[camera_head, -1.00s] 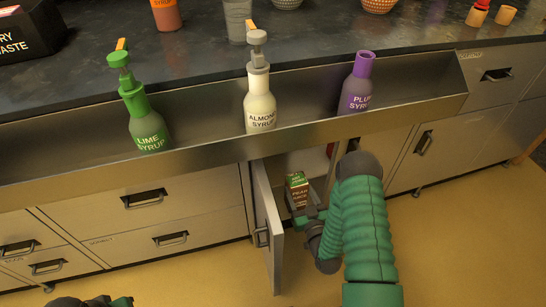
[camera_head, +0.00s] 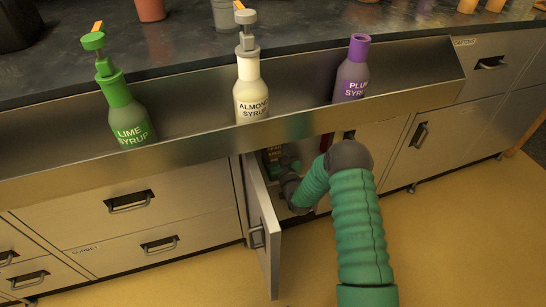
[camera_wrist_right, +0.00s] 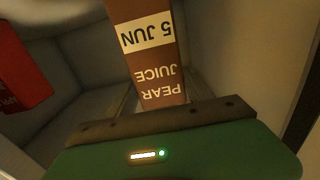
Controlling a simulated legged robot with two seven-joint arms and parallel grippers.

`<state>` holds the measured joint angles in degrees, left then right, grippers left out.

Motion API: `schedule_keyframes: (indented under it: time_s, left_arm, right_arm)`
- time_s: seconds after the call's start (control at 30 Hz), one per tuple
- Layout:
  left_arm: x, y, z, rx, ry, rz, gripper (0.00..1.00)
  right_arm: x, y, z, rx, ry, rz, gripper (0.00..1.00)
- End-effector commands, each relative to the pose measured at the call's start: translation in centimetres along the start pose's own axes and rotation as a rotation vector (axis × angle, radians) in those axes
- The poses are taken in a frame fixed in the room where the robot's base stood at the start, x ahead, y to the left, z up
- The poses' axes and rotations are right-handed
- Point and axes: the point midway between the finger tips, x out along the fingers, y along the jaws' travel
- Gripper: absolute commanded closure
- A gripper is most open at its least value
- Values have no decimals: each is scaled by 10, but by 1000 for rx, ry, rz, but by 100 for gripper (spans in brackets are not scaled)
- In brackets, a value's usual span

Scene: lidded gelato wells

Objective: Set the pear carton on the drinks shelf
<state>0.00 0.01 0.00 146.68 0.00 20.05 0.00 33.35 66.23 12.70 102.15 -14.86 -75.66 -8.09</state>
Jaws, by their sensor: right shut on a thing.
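The brown pear carton (camera_head: 272,155) is inside the open cabinet under the counter, dim and partly hidden by my arm and the rail. In the right wrist view the carton (camera_wrist_right: 152,60) reads "PEAR JUICE" and "5 JUN", upside down in the picture. My right gripper (camera_head: 284,165) reaches into the cabinet and is shut on the carton; its green body and dark bar also show in the right wrist view. I cannot tell whether the carton's base touches a shelf. My left gripper is not in view.
The cabinet door (camera_head: 260,225) stands open left of my right arm. A red item (camera_wrist_right: 20,75) stands beside the carton inside the cabinet. Lime (camera_head: 125,115), almond (camera_head: 250,90) and plum (camera_head: 352,75) syrup bottles stand in the metal rail (camera_head: 190,150) above.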

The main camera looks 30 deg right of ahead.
Motion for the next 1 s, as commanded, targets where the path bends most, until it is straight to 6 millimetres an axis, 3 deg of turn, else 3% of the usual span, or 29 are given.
schedule_keyframes:
  time_s: [0.13,0.4,0.63,0.67,0.8,1.0]
  left_arm:
    - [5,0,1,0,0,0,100]
    - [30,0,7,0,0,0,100]
    - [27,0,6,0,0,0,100]
    - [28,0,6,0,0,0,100]
    - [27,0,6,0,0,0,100]
    - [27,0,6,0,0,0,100]
  right_arm:
    - [11,1,-2,0,7,0,100]
    - [11,1,34,2,5,2,100]
    - [10,1,33,1,3,1,100]
    - [10,0,35,1,-2,1,38]
    - [10,1,35,1,-2,1,20]
    - [10,0,35,1,-1,1,19]
